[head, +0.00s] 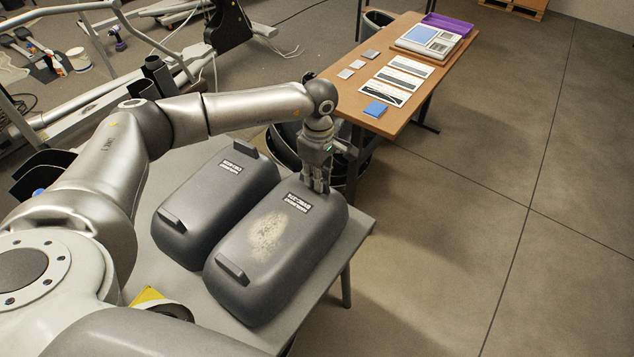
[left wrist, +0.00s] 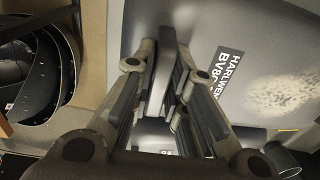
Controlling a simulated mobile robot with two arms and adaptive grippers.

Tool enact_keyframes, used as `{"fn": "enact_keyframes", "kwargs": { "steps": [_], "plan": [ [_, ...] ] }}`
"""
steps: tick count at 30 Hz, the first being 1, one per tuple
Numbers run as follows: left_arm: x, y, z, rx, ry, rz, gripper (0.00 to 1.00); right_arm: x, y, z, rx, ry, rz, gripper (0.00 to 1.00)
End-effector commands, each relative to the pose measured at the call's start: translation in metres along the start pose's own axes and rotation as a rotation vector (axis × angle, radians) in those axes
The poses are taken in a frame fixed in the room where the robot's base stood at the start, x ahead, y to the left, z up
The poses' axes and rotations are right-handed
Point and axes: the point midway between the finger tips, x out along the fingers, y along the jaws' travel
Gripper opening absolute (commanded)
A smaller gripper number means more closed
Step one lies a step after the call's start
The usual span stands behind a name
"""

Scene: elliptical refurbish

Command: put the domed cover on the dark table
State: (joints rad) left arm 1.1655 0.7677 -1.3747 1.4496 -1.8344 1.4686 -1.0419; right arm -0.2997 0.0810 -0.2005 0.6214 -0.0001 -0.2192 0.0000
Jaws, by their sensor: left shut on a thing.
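Two dark grey domed covers stand side by side on a grey table. The right cover (head: 272,255) has a pale scuffed patch on top, a label and an upright tab at its near end. The left cover (head: 215,207) has a label and a tab at each end. My left gripper (head: 318,190) points down at the far end of the right cover. In the left wrist view its fingers (left wrist: 165,100) are shut on that cover's far tab (left wrist: 167,65), with the label and scuffed patch beside it. The cover appears to rest on the table.
The grey table (head: 345,243) has a narrow bare strip to the right of the covers. A wooden table (head: 425,85) with cards, small blocks and a purple tray (head: 447,24) stands behind. Black curved parts (left wrist: 35,75) lie near the grey table's far edge. Floor at right is clear.

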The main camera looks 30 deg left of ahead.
Motion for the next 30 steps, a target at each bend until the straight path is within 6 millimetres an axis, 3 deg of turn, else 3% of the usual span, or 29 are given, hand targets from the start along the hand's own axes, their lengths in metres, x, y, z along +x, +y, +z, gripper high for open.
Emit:
{"fn": "enact_keyframes", "kwargs": {
  "steps": [6, 17, 18, 22, 30],
  "plan": [
    [0.025, 0.0, 0.0, -0.002, 0.0, -0.004, 0.0, -0.016, -0.003, -0.002, 0.001, 0.0, -0.004, 0.58],
    [0.032, 0.001, 0.0, -0.002, 0.0, -0.001, 0.0, -0.012, -0.003, -0.001, 0.001, -0.001, -0.004, 0.58],
    [0.032, 0.001, 0.0, -0.001, 0.0, 0.0, 0.17, -0.012, -0.003, -0.001, 0.001, -0.001, -0.004, 0.58],
    [0.032, 0.001, 0.0, -0.002, 0.001, -0.001, 0.33, -0.013, -0.003, -0.001, 0.001, -0.002, -0.003, 0.58],
    [0.032, 0.001, -0.001, -0.002, 0.001, -0.001, 0.36, -0.013, -0.002, -0.001, 0.001, -0.002, -0.003, 0.58]
  ]
}}
